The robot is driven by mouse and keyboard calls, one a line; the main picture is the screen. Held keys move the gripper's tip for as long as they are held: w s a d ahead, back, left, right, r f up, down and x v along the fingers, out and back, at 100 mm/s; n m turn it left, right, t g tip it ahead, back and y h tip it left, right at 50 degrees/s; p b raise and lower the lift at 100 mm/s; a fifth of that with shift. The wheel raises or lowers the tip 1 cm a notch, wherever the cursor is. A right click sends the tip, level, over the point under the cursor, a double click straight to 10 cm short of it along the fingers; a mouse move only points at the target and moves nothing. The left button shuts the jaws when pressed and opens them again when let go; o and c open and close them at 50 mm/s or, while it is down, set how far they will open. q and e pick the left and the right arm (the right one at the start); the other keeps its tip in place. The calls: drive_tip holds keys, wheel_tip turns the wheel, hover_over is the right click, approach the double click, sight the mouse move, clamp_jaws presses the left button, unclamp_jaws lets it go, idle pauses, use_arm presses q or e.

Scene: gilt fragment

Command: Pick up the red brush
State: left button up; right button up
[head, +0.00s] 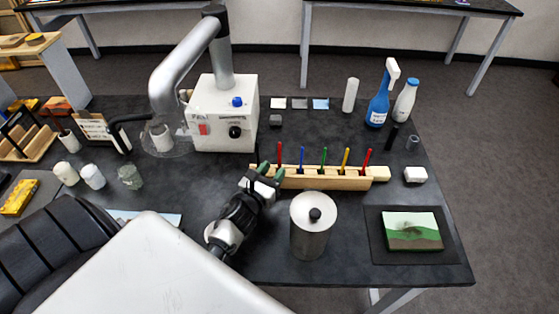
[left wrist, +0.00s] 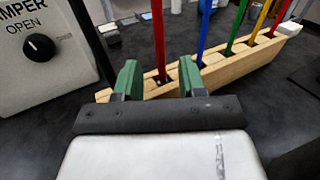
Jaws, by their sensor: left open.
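A wooden rack (head: 320,181) holds several upright brushes with coloured handles. A red brush (head: 279,153) stands at its left end, and another red brush (head: 367,158) stands near its right end. Blue, green and yellow handles stand between them. My left gripper (head: 269,171) is open at the rack's left end. In the left wrist view, its green-padded fingertips (left wrist: 160,79) are spread apart, and the left-end red handle (left wrist: 158,40) shows between them, a little beyond the tips. I cannot tell whether they touch it. The brush's lower end is hidden in the rack. My right gripper is not in view.
A metal canister (head: 312,232) stands close right of my left gripper. A white box with a knob (head: 222,118) and a metal duct (head: 190,62) stand behind left. A green-and-brown picture (head: 411,230) lies at right. Spray bottle (head: 380,98) stands at back right.

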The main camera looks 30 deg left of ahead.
sight(279, 162)
use_arm(q)
drive_tip(key=w, duration=0.2)
drive_tip(key=w+p, duration=0.1)
drive_tip(key=shift+w+r, duration=0.25)
drive_tip(key=shift+w+a+f, duration=0.15)
drive_tip(key=shift+w, duration=0.2)
drive_tip(key=shift+s, duration=0.1)
clamp_jaws()
